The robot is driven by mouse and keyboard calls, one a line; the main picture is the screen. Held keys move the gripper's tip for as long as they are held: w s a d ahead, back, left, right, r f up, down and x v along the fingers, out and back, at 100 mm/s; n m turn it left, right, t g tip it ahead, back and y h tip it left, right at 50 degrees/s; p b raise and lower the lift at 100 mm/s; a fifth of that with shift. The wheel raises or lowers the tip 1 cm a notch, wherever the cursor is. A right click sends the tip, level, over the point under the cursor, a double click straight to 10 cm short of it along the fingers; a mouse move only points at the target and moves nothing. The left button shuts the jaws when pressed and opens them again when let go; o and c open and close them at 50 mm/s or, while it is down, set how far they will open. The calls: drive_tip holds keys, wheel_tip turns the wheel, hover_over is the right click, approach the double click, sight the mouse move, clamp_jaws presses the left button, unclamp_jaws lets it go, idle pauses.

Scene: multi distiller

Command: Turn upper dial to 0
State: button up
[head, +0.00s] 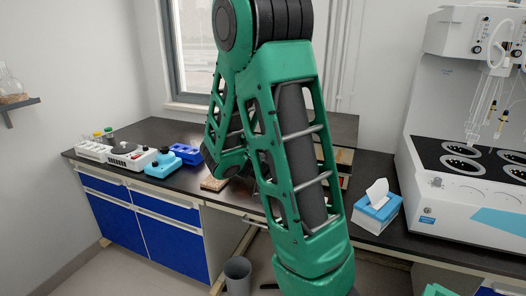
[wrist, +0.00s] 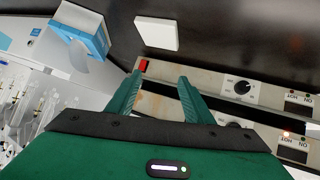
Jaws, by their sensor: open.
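In the wrist view a pale control panel strip holds a black dial (wrist: 243,87) with a light pointer mark; its number is too small to read. A second dial (wrist: 232,124) shows below it on another strip, partly covered by my gripper. I cannot tell from the labels which one is the upper dial. My gripper (wrist: 159,77) is open, with its two green fingers apart and nothing between them. The fingers are left of both dials and apart from them. In the head view my arm hides the gripper and the dials.
A red switch (wrist: 143,66) is near the left fingertip, and a lit lamp (wrist: 287,134) is at right. A white block (wrist: 157,34) lies beyond. A tissue box (head: 376,208) stands left of the white distiller (head: 465,190). Small lab devices (head: 130,156) stand on the left bench.

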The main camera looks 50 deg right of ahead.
drive_tip(key=w+a+r+n+t+h, duration=0.1)
drive_tip(key=w+r+n+t+h, duration=0.15)
drive_tip(key=w+t+h, duration=0.95)
drive_tip(key=w+d+g+y, duration=0.4)
drive_tip(key=w+d+y, duration=0.2)
drive_tip(key=w+d, duration=0.3)
drive_tip(key=shift+w+d+f, duration=0.2)
drive_tip(key=shift+d+f, duration=0.1)
drive_tip(key=shift+f, duration=0.15)
